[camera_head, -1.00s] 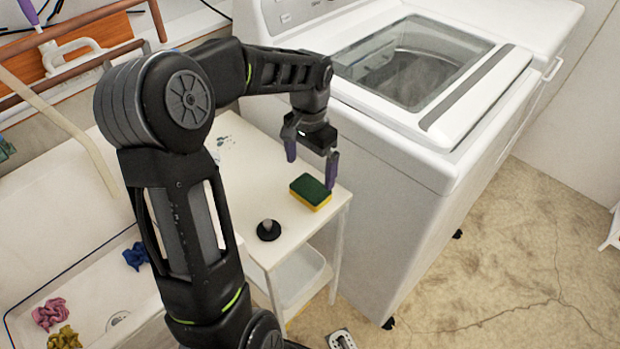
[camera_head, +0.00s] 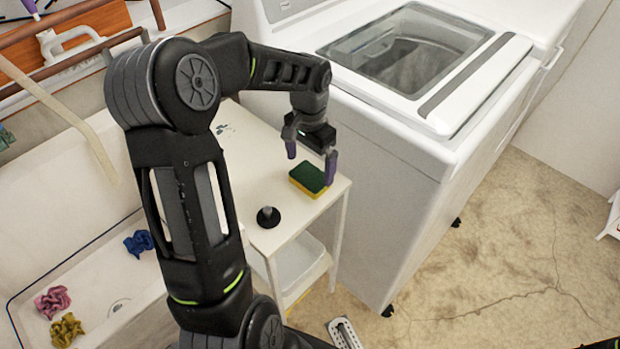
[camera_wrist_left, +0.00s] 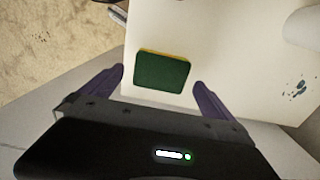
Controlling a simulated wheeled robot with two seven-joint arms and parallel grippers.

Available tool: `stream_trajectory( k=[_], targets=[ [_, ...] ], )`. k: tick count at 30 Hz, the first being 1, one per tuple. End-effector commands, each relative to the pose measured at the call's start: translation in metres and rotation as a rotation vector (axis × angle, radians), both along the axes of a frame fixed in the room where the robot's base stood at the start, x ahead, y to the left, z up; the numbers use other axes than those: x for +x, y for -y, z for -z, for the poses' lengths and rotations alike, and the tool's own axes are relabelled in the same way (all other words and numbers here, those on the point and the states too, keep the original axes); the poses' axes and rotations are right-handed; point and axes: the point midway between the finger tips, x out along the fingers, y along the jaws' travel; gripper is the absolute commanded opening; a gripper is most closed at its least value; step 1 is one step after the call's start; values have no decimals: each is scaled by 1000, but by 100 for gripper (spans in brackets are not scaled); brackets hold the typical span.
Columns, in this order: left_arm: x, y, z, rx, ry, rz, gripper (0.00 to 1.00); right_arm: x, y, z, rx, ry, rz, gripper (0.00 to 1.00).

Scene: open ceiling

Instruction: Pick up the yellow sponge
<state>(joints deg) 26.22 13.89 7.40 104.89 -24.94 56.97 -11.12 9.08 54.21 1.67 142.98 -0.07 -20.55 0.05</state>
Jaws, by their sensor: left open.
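The yellow sponge (camera_head: 308,179) has a dark green top and a yellow lower part. It lies flat on a small white table (camera_head: 262,172), near the table's right corner. My left gripper (camera_head: 311,166) is open, with its purple fingers above the table at the sponge. In the left wrist view the sponge (camera_wrist_left: 162,73) lies ahead of and between the two finger tips (camera_wrist_left: 160,80), and nothing is held. My right gripper does not show.
A black plunger-like stopper (camera_head: 268,217) stands on the table near the sponge. A white washing machine (camera_head: 400,160) rises close to the right. A sink (camera_head: 120,310) with crumpled cloths (camera_head: 53,301) is at the left.

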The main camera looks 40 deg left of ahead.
Motion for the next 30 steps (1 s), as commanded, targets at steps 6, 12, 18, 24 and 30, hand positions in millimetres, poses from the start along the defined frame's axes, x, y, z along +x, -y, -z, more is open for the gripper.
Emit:
stream_trajectory(
  k=[6, 12, 18, 24, 30],
  targets=[
    [3, -2, 33, -3, -5, 0, 100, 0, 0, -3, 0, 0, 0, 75],
    [3, -2, 44, -2, -1, 0, 100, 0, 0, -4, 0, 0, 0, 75],
    [4, -2, 44, -2, -1, 0, 100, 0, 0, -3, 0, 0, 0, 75],
    [4, -2, 44, -2, -1, 0, 100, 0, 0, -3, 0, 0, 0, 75],
    [4, -2, 44, -2, -1, 0, 94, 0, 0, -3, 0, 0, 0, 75]
  ],
)
